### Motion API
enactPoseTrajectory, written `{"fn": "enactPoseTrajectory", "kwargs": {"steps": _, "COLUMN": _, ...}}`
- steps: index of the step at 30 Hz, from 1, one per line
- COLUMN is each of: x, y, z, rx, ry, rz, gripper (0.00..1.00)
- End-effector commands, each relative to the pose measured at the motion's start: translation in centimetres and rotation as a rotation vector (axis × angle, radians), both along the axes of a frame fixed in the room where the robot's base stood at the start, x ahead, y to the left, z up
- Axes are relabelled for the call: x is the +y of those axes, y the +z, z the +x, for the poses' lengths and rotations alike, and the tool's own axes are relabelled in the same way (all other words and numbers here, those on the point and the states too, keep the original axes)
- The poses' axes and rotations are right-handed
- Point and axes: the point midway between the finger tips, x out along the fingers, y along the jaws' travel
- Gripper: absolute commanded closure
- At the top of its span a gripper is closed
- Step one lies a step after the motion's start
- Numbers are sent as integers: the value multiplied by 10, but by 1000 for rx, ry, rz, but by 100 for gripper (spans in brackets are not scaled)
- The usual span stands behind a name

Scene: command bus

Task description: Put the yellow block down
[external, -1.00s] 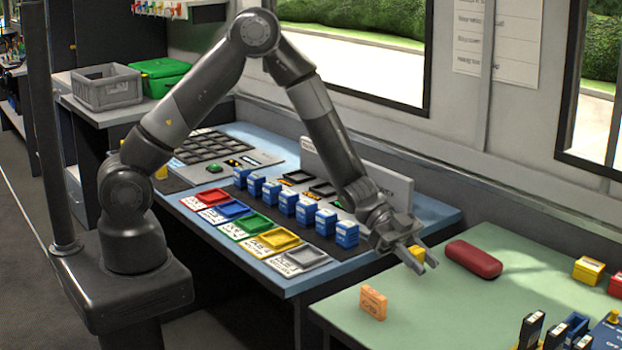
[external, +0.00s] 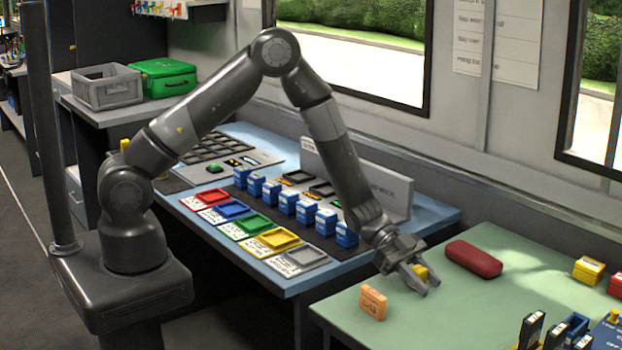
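The yellow block (external: 420,271) is between the two fingers of my gripper (external: 421,283), low over the left part of the green table (external: 470,315). The near finger hides part of the block. The gripper is shut on it and points down and to the right. I cannot tell whether the block touches the table top.
An orange block (external: 373,302) stands just left of the gripper, near the table's front edge. A dark red case (external: 473,259) lies to the right. Another yellow block (external: 588,270) is farther right. The blue desk (external: 432,214) holds coloured trays and several blue blocks. Green table is clear in the middle.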

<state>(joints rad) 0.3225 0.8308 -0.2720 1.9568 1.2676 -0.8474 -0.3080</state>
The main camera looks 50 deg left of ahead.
Motion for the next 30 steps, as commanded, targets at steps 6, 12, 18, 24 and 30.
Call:
{"fn": "enactPoseTrajectory", "kwargs": {"steps": 6, "x": 0, "y": 0, "z": 0, "rx": 0, "ry": 0, "rz": 0, "gripper": 54}}
{"fn": "enactPoseTrajectory", "kwargs": {"steps": 12, "x": 0, "y": 0, "z": 0, "rx": 0, "ry": 0, "rz": 0, "gripper": 51}}
{"fn": "enactPoseTrajectory", "kwargs": {"steps": 18, "x": 5, "y": 5, "z": 1, "rx": 0, "ry": 2, "rz": 1, "gripper": 51}}
{"fn": "enactPoseTrajectory", "kwargs": {"steps": 24, "x": 29, "y": 27, "z": 1, "rx": -5, "ry": 1, "rz": -2, "gripper": 51}}
{"fn": "enactPoseTrajectory", "kwargs": {"steps": 30, "x": 28, "y": 60, "z": 0, "rx": -3, "ry": 1, "rz": -1, "gripper": 51}}
